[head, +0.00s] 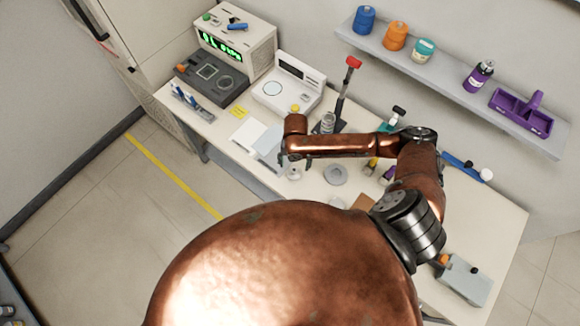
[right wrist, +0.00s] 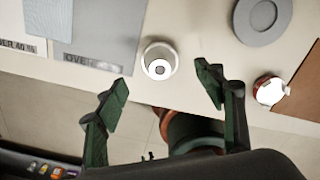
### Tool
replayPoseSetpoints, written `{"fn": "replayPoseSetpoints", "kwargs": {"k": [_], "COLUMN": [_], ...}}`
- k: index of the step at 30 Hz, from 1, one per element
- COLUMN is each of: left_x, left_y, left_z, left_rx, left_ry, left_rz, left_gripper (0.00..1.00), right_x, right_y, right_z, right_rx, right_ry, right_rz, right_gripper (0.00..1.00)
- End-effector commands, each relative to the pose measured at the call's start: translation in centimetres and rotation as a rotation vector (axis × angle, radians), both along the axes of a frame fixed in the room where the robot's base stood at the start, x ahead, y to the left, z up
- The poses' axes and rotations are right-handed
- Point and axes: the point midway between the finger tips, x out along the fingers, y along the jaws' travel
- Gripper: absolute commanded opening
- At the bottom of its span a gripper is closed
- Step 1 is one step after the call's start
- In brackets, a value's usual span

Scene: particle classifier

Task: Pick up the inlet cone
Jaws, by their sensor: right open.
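A small round whitish-metal piece with a dark-centred opening, which looks like the inlet cone (right wrist: 160,49), stands on the table near its front edge in the right wrist view. It also shows in the head view as a small pale ring (head: 294,174) just below my right gripper (head: 296,161). My right gripper (right wrist: 163,80) is open and empty, its two dark green fingers apart to either side of and short of the piece. No contact shows. My left gripper is not in view.
A grey flat ring (right wrist: 241,25) lies right of the cone. A red-and-white round item (right wrist: 268,90) is near a brown board (right wrist: 300,85). Grey and white sheets (right wrist: 105,35) lie left. A red-topped lever (head: 345,85) and scale (head: 287,85) stand behind. A shelf (head: 455,83) runs above.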

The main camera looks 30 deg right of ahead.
Motion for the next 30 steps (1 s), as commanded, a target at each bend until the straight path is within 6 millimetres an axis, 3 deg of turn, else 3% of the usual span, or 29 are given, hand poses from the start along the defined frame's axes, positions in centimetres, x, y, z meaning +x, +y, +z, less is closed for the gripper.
{"fn": "replayPoseSetpoints", "kwargs": {"k": [9, 11, 15, 20, 23, 30], "left_x": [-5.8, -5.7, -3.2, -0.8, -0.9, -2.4], "left_y": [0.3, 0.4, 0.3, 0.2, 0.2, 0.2], "left_z": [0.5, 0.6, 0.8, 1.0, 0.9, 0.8], "left_rx": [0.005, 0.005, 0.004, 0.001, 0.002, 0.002], "left_ry": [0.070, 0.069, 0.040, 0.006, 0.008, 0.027], "left_rz": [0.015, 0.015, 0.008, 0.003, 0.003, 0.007], "left_gripper": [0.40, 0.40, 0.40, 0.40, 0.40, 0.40], "right_x": [0.5, 0.6, 0.6, 0.7, 0.7, 0.7], "right_y": [0.1, 0.1, 0.1, 0.1, 0.1, 0.1], "right_z": [-4.0, -5.0, -6.4, -6.7, -6.7, -6.7], "right_rx": [0.001, 0.001, -0.001, -0.001, -0.001, 0.000], "right_ry": [0.007, 0.006, 0.004, 0.002, 0.002, 0.003], "right_rz": [-0.004, -0.002, -0.002, 0.001, 0.001, 0.001], "right_gripper": [0.63, 0.63, 0.63, 0.63, 0.63, 0.47]}}
